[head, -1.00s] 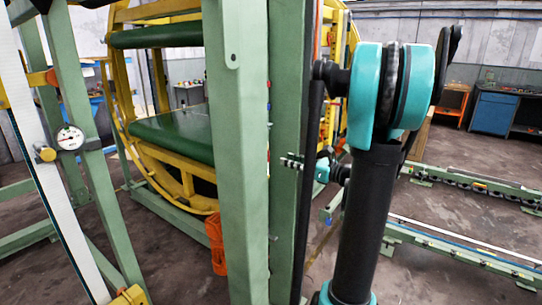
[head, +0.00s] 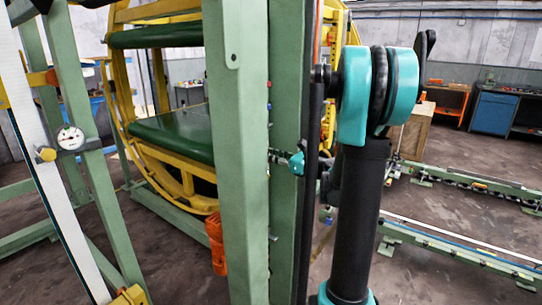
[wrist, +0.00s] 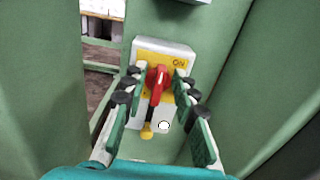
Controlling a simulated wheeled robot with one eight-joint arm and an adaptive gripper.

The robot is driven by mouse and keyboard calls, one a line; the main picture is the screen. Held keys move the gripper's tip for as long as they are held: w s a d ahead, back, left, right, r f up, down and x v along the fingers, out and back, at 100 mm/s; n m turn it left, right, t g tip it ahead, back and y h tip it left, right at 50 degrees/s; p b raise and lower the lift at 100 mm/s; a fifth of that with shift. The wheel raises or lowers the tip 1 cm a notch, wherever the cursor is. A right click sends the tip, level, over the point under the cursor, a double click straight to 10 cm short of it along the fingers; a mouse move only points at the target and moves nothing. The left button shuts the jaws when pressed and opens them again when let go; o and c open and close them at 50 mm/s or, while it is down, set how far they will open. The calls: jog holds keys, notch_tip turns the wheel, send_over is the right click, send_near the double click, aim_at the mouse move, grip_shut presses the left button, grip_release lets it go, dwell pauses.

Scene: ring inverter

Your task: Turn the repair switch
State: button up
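The repair switch in the wrist view is a red handle (wrist: 157,82) on a yellow plate of a light grey box (wrist: 165,48). The handle stands close to upright. A label that seems to read "On" is at the plate's upper right. In the head view my gripper (head: 284,158) is small, beside the green posts. The switch cannot be made out there.
A green post (head: 236,170) stands in front of my gripper in the head view. Green metal surfaces (wrist: 270,90) flank the switch closely in the wrist view. A yellow ring frame (head: 160,185) is behind the posts. Low green rails (head: 460,250) lie on the floor at right.

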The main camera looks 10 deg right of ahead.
grip_shut()
jog(key=shift+n, duration=0.3)
jog(key=n, duration=1.1)
jog(key=a+f+n, duration=0.1)
jog(key=n, duration=0.5)
jog(key=shift+s+f, duration=0.1)
jog(key=shift+s, duration=0.3)
jog(key=shift+n, duration=0.3)
jog(key=shift+o, duration=1)
grip_release()
